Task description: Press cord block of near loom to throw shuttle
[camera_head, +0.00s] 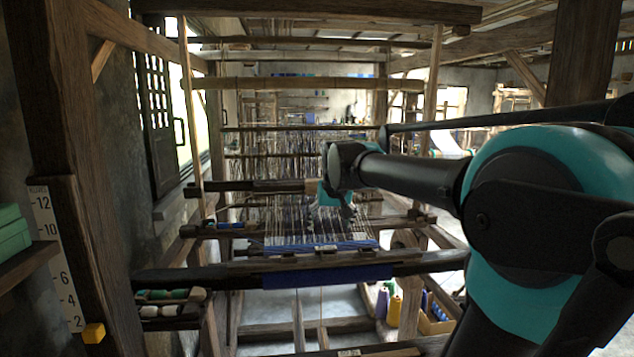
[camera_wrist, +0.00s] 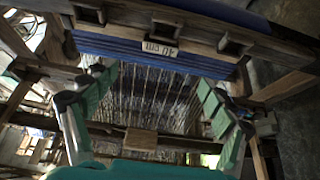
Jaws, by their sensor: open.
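The near loom is a dark wooden frame with pale warp threads (camera_head: 295,222) running to a blue woven strip (camera_head: 310,247) near its front beam. A small tan wooden block (camera_head: 311,187), which looks like the cord block, sits on a cross bar left of my gripper. It also shows in the wrist view (camera_wrist: 141,140), low in the picture between the fingers. My gripper (camera_head: 345,213) hangs over the warp, to the right of the block. In the wrist view its teal fingers (camera_wrist: 157,80) are spread wide with nothing between them. I see no contact with the block.
The front beam (camera_head: 200,279) spans the loom before me, with blue cloth wound on it. A ruler board (camera_head: 54,250) with a yellow block (camera_head: 93,333) stands at left. Thread cones (camera_head: 394,310) stand on the floor at right. Upright posts and cross bars surround the arm.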

